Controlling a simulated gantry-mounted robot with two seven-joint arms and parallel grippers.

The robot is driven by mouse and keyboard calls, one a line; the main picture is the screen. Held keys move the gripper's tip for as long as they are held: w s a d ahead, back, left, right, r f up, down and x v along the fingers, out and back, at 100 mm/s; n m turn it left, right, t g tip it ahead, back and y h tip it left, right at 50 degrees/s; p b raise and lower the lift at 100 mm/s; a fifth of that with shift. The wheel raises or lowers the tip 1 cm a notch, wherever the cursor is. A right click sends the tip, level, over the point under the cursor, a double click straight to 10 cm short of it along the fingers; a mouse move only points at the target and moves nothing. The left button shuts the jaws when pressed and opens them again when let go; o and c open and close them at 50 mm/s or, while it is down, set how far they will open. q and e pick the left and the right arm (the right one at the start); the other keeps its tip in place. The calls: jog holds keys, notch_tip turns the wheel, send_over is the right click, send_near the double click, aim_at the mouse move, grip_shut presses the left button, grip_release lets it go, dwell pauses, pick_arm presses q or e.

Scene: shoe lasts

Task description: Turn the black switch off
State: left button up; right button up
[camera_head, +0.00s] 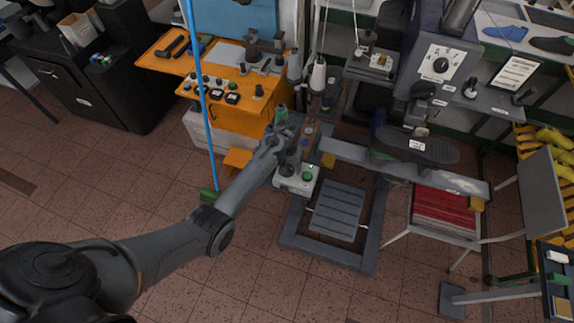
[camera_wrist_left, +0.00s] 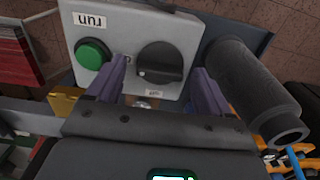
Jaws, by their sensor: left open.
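The black switch (camera_wrist_left: 160,63) is a round black knob on a light grey control box (camera_wrist_left: 130,20) in the left wrist view. A green button (camera_wrist_left: 92,54) with a "run" label sits left of the knob. My left gripper (camera_wrist_left: 160,80) is open, with one purple-grey finger on each side of the knob's near edge; I cannot tell whether they touch it. In the head view the control box (camera_head: 296,181) is at the machine's left front, and my left gripper (camera_head: 288,150) is just above it, hiding the knob. My right gripper is not in view.
A dark cylinder (camera_wrist_left: 252,90) stands close to the right finger. An orange workbench (camera_head: 230,110) is behind left of the box. A grey beam with a black shoe sole (camera_head: 420,148) runs to the right. The floor at front is clear.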

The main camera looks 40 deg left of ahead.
pick_arm(q)
jog(key=c, duration=1)
jog(key=shift+c, duration=0.2)
